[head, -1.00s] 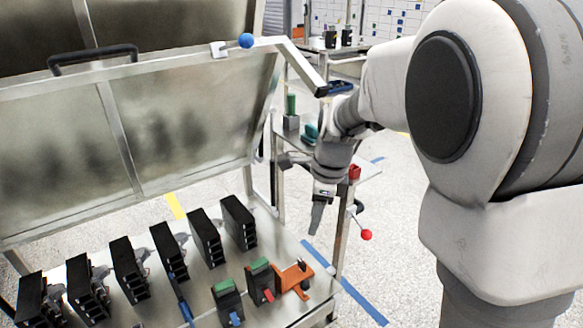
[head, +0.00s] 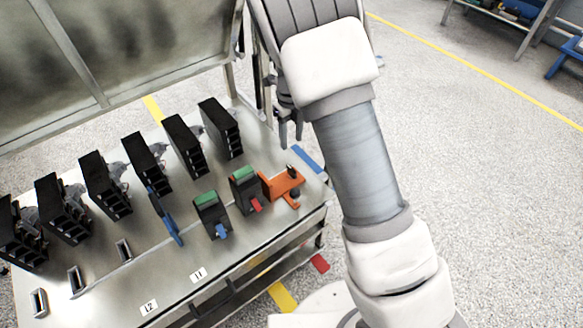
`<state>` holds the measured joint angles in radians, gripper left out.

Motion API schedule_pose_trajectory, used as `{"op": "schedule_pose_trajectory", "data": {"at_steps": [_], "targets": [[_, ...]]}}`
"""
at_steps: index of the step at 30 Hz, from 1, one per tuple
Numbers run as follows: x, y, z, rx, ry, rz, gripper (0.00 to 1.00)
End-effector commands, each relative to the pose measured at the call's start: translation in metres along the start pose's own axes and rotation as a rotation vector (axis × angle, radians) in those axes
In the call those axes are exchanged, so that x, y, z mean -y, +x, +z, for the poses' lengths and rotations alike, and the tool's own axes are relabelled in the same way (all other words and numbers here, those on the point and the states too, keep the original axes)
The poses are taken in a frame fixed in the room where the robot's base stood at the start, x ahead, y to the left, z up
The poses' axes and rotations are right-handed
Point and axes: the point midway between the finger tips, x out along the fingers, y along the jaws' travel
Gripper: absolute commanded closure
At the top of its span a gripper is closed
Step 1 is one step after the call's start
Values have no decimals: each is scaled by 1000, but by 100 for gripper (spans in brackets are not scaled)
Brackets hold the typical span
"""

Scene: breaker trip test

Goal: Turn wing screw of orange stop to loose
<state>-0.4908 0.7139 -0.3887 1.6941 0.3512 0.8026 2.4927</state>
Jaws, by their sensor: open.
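The orange stop (head: 284,183) sits at the right end of the metal bench top, next to a black device with a green top and a red lever (head: 247,190). A small dark part stands up on the orange stop, and a dark round knob (head: 295,193) shows at its front; I cannot tell which is the wing screw. My gripper (head: 291,135) is open and empty, fingers pointing down, beyond the orange stop near the bench's far right edge. It is apart from the stop. My arm hides part of the area to the right.
A second green-topped device with a blue lever (head: 212,215) stands to the left. Several black breaker units (head: 105,186) line the bench (head: 150,270), with a blue tool (head: 166,217) among them. A raised clear cover (head: 130,45) stands behind.

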Motion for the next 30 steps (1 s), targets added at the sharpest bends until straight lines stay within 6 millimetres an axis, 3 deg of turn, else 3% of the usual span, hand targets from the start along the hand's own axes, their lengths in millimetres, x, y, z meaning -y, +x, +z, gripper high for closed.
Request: {"op": "schedule_pose_trajectory", "data": {"at_steps": [1, 6, 15, 21, 30], "targets": [[-1, 17, -1, -4, 0, 2, 52], [0, 54, -1, -3, 0, 2, 52], [0, 110, -1, -2, -1, 1, 52], [0, 126, -1, 0, -1, 0, 52], [0, 128, 0, 0, -1, 0, 52]]}}
